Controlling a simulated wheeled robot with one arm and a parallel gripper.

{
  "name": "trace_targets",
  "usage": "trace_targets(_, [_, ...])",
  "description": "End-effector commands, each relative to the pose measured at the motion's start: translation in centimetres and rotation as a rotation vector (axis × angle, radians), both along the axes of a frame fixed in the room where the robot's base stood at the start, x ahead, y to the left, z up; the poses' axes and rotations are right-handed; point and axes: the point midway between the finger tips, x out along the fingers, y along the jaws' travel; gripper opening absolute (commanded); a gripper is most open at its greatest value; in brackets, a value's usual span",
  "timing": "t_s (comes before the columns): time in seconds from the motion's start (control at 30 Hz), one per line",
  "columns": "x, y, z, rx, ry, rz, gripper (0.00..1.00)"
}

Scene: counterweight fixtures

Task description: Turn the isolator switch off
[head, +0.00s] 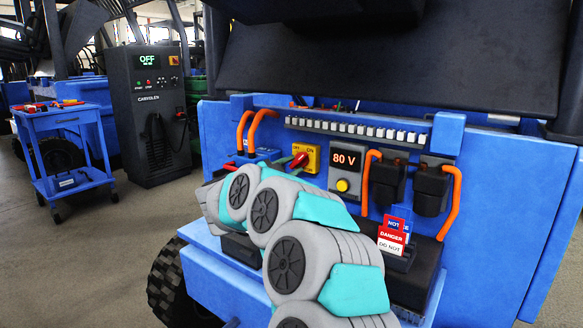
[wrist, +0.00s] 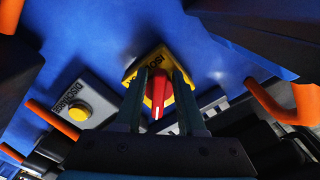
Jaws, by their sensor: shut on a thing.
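The isolator switch has a yellow plate (head: 313,158) on the blue machine's front panel, with "ON" readable at its upper right. Its red handle (head: 299,161) slants up to the right in the head view. In the wrist view the red handle (wrist: 158,92), with a white mark on its end, stands between the two fingers, in front of the yellow plate (wrist: 134,72). My gripper (wrist: 159,90) is shut on the handle. In the head view my arm hides most of the gripper and part of the plate.
Right of the switch are a lit "80 V" display (head: 345,158), a yellow discharge button (head: 342,185), black connectors (head: 432,185) with orange cables, and a red danger tag (head: 392,236). Orange cables (head: 262,117) loop at upper left. A charger cabinet (head: 148,90) and blue cart (head: 62,122) stand left.

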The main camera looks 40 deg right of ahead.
Motion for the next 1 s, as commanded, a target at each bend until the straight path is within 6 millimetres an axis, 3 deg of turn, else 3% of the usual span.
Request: trace_targets(1.0, [-0.34,-0.19,0.11,-0.05,0.143,-0.004,0.0])
